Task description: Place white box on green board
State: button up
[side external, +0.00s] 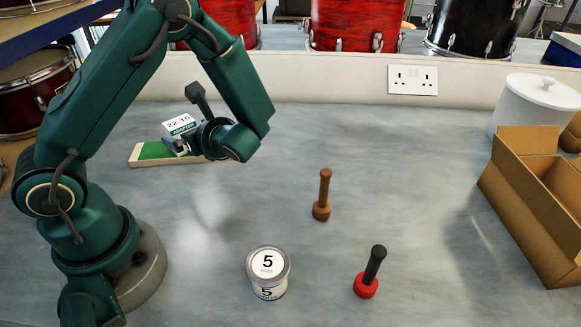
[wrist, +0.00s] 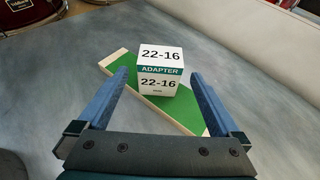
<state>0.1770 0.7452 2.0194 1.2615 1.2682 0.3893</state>
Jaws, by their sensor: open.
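The white box (side external: 180,125), with a green band and the print "22-16 ADAPTER", stands upright on the green board (side external: 155,151). In the wrist view the box (wrist: 160,82) sits on the green face of the board (wrist: 186,112), which lies at a slant with pale wood edges. My gripper (wrist: 159,76) is open. Its two blue fingers are to the left and right of the box, with a visible gap on each side. In the side view my gripper (side external: 174,143) is low at the board and hides part of it and of the box.
A brown peg-like tool (side external: 323,196), a red-and-black one (side external: 369,273) and a tin marked 5 (side external: 268,272) stand on the bench. An open cardboard box (side external: 531,208) and a white lidded canister (side external: 536,108) are at the right.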

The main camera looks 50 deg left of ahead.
jog(key=s+d+r+n+t+h, duration=0.2)
jog(key=d+r+n+h, duration=0.3)
jog(key=d+n, duration=0.4)
jog(key=s+d+r+n+t+h, duration=0.3)
jog(key=s+d+r+n+h, duration=0.1)
jog(key=d+n+h, duration=0.4)
jog(key=shift+s+d+r+n+t, duration=0.3)
jog(key=shift+d+r+n, duration=0.2)
jog(key=shift+d, duration=0.3)
